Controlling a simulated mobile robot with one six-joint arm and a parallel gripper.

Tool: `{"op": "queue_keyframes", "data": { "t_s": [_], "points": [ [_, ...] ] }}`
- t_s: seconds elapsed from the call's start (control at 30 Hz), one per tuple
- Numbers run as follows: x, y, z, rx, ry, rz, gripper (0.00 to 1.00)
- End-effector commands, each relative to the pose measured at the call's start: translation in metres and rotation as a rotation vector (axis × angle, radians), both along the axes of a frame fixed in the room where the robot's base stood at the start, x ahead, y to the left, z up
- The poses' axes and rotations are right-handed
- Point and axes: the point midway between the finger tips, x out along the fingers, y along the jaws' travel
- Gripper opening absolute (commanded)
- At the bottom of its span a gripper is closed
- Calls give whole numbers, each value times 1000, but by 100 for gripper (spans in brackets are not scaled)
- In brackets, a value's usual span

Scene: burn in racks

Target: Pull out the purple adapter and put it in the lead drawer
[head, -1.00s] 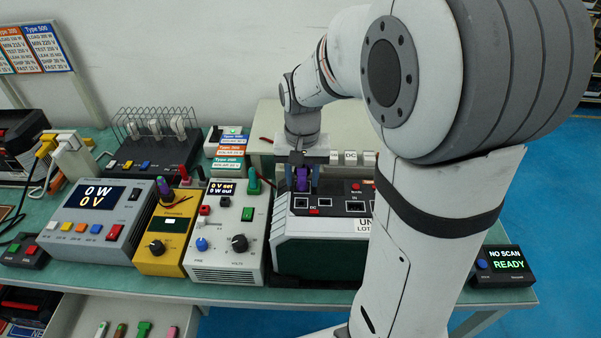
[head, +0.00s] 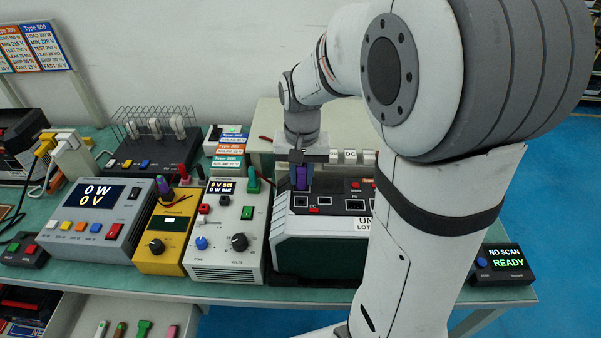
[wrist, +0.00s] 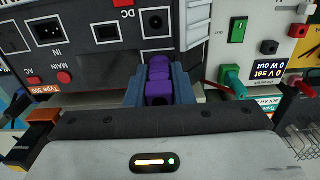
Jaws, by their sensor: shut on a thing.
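The purple adapter (head: 301,178) is between the fingers of my gripper (head: 301,180), above the back left of the dark-topped unit. In the wrist view, the adapter (wrist: 159,82) is gripped by the blue-grey fingers (wrist: 159,88). A round socket (wrist: 157,22) near the DC label shows uncovered beyond the adapter's end. I cannot tell how wide the gap to the panel is. The unit (head: 330,201) stands on the bench. An open drawer (head: 75,312) at the lower left holds several coloured leads, including a green one (head: 143,328).
A white supply (head: 228,225), a yellow meter (head: 165,235) and a grey load box (head: 100,222) stand left of the unit.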

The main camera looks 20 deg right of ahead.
Motion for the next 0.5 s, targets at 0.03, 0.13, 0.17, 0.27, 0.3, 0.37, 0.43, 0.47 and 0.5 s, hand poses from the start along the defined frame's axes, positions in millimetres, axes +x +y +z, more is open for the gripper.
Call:
{"op": "queue_keyframes", "data": {
  "t_s": [0.03,0.13,0.17,0.27,0.3,0.37,0.43,0.47,0.5],
  "points": [
    [1,0,1,0,-2,0,0],
    [1,0,1,0,-3,0,0],
    [1,0,1,0,-3,0,0],
    [1,0,2,0,-3,1,0],
    [1,0,3,0,-3,1,0],
    [1,0,4,0,-4,1,0],
    [1,0,5,-1,-5,1,0],
    [1,0,6,-1,-5,1,0],
    [1,0,6,0,-5,1,0]
  ]
}}
